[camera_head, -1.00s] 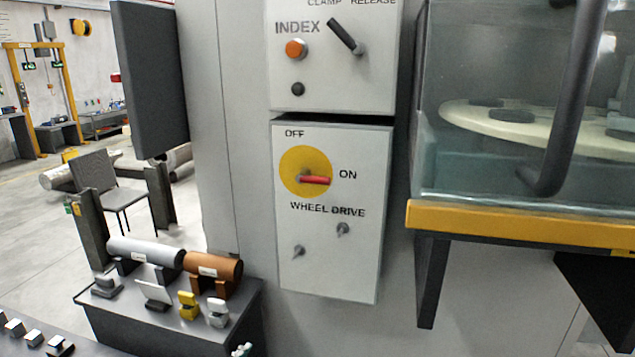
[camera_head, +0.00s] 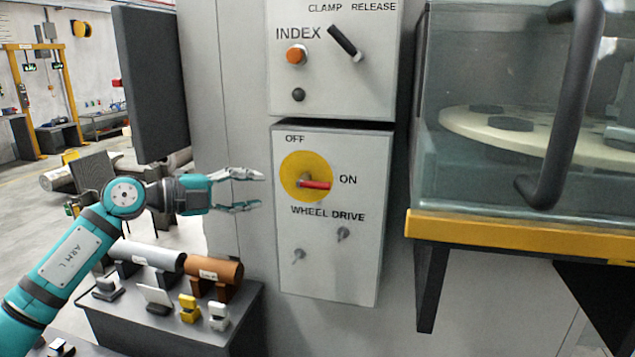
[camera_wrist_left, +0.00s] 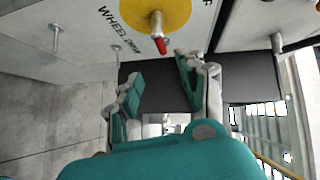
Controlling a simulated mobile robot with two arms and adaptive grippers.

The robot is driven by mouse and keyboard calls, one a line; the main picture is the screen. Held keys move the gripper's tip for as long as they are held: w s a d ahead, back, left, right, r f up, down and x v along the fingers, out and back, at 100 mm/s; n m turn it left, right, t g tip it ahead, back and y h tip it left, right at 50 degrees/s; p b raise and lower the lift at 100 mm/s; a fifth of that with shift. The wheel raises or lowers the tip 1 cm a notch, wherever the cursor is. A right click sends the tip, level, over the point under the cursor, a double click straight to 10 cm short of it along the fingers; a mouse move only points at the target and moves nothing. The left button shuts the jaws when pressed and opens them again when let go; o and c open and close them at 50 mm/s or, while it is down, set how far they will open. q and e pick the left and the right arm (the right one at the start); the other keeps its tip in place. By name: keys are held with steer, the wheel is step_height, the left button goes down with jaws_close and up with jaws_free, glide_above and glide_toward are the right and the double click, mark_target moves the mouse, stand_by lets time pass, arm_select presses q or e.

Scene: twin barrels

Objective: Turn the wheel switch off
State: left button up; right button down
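The wheel drive switch is a red handle (camera_head: 315,184) on a yellow disc (camera_head: 297,190), set in a pale panel (camera_head: 333,265) marked OFF and ON. The handle points right, toward ON. In the left wrist view the red handle tip (camera_wrist_left: 161,46) and yellow disc (camera_wrist_left: 172,10) show at the top. My left gripper (camera_head: 262,190) is open and empty, just left of the disc and apart from the handle. It also shows in the left wrist view (camera_wrist_left: 160,76) with its fingers spread. My right gripper is in no view.
An upper panel (camera_head: 333,85) has an orange INDEX button (camera_head: 297,54) and a black lever (camera_head: 343,42). A glass-fronted cabinet with a yellow ledge (camera_head: 520,234) stands right. A dark bench (camera_head: 165,328) with cylinders is lower left. A dark monitor (camera_head: 150,82) hangs upper left.

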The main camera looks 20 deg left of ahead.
mark_target(313, 186)
arm_select(q)
steer(key=p+x, duration=0.5)
steer(key=x, duration=1)
steer(key=shift+w+d+p, duration=0.1)
steer(key=shift+d+p, duration=0.2)
steer(key=shift+d, duration=0.05)
jaws_close()
